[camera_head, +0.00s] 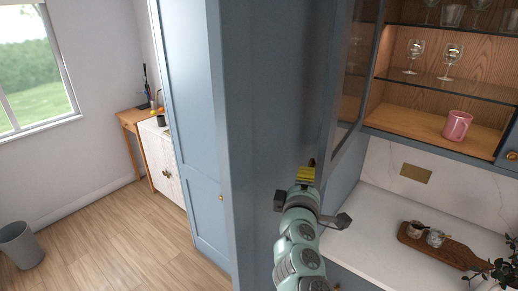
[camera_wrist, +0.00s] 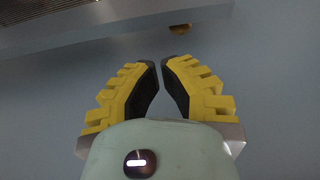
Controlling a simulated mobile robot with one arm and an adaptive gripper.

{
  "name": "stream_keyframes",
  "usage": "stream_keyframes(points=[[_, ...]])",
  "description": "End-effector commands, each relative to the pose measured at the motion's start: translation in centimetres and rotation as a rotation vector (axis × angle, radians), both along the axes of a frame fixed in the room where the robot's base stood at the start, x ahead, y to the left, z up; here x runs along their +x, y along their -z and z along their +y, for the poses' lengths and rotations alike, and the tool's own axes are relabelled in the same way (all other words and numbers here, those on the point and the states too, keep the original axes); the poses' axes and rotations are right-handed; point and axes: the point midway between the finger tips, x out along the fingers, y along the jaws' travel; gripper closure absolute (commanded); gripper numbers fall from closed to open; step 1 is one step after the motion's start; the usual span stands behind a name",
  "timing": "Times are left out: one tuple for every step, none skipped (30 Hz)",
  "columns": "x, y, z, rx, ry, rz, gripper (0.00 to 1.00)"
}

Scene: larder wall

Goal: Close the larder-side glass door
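The larder-side glass door (camera_head: 349,75) stands open at the left of the lit glass cabinet, its blue frame and dark pane seen at a steep angle. In the wrist view a door's edge (camera_wrist: 110,22) runs across the top, with a small brass knob (camera_wrist: 180,29) beside it. My gripper (camera_head: 307,167) is just below the door's lower near corner in the head view. The wrist view shows its yellow fingers (camera_wrist: 160,63) with a narrow gap between the dark pads and nothing held. I cannot tell whether the fingers touch the door.
The tall blue larder (camera_head: 265,120) stands close to the left of my gripper. The cabinet holds glasses (camera_head: 453,53) and a pink mug (camera_head: 457,125). Below are a white worktop (camera_head: 375,215) and a wooden board (camera_head: 450,250) with small cups. Open floor (camera_head: 120,240) lies at left.

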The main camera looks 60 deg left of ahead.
Motion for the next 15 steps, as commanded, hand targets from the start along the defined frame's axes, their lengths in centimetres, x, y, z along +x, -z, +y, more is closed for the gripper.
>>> stream_keyframes(points=[[0.6, -0.5, 0.4, 0.002, 0.003, -0.001, 1.00], [0.9, -0.5, 0.7, 0.003, 0.002, -0.002, 1.00], [1.2, -0.4, 1.1, 0.002, 0.001, -0.002, 1.00], [1.5, -0.5, 1.3, 0.002, 0.001, -0.002, 1.00], [1.8, -0.5, 1.5, 0.003, 0.001, -0.003, 1.00], [2.2, -0.5, 1.8, 0.002, 0.002, -0.002, 1.00], [2.5, -0.4, 2.0, 0.000, 0.004, -0.001, 1.00], [2.7, -0.3, 2.3, 0.001, 0.003, -0.002, 1.00], [3.0, -0.4, 2.6, 0.003, 0.003, -0.003, 1.00], [3.2, -0.5, 2.8, 0.005, 0.002, -0.002, 1.00], [3.5, -0.4, 3.0, 0.004, 0.003, -0.002, 1.00], [3.8, -0.3, 3.3, 0.001, 0.003, -0.002, 1.00], [4.1, -0.3, 3.5, 0.001, 0.004, -0.001, 1.00], [4.3, -0.3, 3.7, 0.001, 0.003, -0.002, 1.00], [4.6, -0.3, 4.0, 0.005, 0.001, -0.002, 1.00]])
